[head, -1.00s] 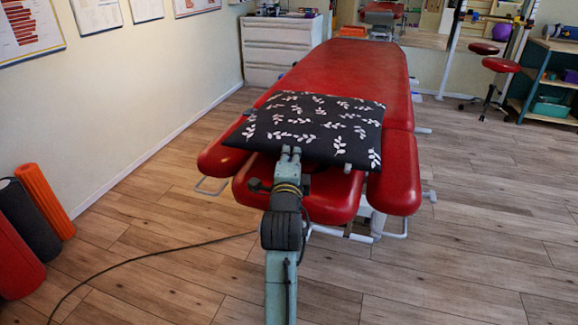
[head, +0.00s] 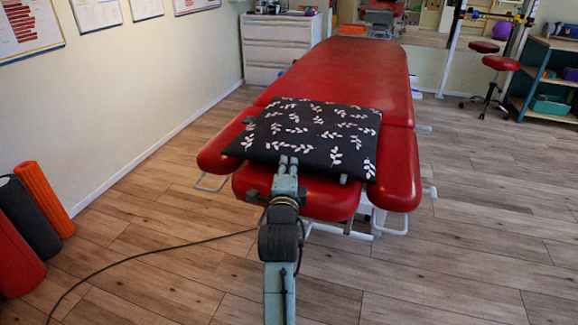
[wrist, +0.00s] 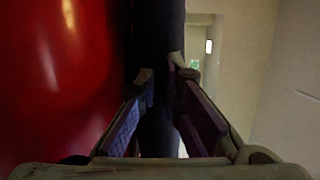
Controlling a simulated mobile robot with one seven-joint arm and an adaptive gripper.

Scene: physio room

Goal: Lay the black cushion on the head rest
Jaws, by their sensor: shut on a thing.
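The black cushion (head: 312,130) with white leaf sprigs lies flat over the near end of the red treatment table, covering the far part of the red head rest (head: 325,200). My gripper (head: 288,161) is shut on the cushion's near edge. In the wrist view the cushion (wrist: 158,40) is a dark band between the two fingers, with red upholstery to its left. Whether the cushion's underside touches the head rest everywhere is hidden.
Red arm supports flank the head rest at left (head: 222,150) and right (head: 396,185). The long red table top (head: 350,75) stretches away behind. Foam rollers (head: 40,200) stand at the left wall. A black cable (head: 170,245) crosses the floor.

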